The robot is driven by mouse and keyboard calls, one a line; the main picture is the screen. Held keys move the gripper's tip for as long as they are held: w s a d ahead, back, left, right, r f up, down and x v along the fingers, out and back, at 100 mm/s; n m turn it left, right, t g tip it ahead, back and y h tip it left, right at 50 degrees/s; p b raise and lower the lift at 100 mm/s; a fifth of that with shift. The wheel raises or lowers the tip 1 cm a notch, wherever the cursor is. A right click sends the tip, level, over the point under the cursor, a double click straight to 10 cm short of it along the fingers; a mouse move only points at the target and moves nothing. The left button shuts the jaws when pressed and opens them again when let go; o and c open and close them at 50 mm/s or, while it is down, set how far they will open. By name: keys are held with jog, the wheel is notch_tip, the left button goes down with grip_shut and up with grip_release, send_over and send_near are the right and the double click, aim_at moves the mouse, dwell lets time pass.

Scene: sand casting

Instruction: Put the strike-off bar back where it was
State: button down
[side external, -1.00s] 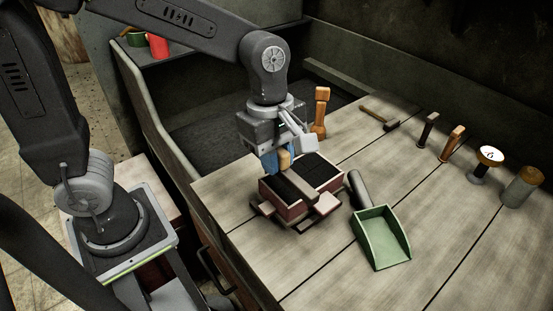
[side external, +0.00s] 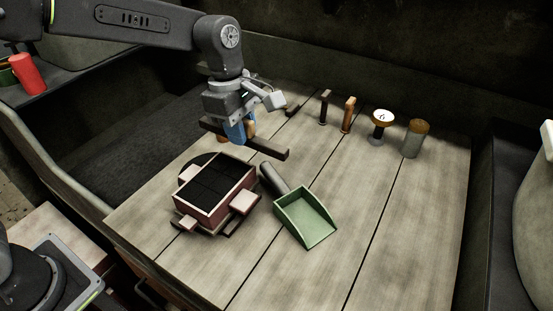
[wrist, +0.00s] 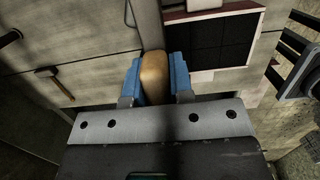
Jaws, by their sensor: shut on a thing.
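My gripper (side external: 240,138) has blue fingers shut on the tan handle of the strike-off bar (side external: 270,151). The bar is a long dark strip, held above the table behind the moulding box. In the wrist view the handle (wrist: 154,75) sits between the blue fingers, and the grey bar runs up and away from it. The moulding box (side external: 229,201) is reddish with pale side lugs, and its dark sand top looks level with the rim. The bar is clear of the box.
A green scoop (side external: 307,222) lies right of the box. Along the back stand a dark-handled tool (side external: 324,108), an orange-handled tool (side external: 348,115), a white-faced gauge (side external: 382,120) and a capped cylinder (side external: 415,139). The wrist view shows a hammer (wrist: 12,38). The front right table is clear.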

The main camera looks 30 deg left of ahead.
jog(key=w+d+f, duration=0.1)
jog(key=w+f, duration=0.3)
jog(key=w, duration=0.8)
notch_tip(320, 180, down, 10)
jog(key=shift+d+r, duration=0.1)
jog(key=shift+d, duration=0.05)
jog(key=c, duration=1)
grip_release()
jog(key=shift+f, duration=0.2)
jog(key=shift+r, duration=0.1)
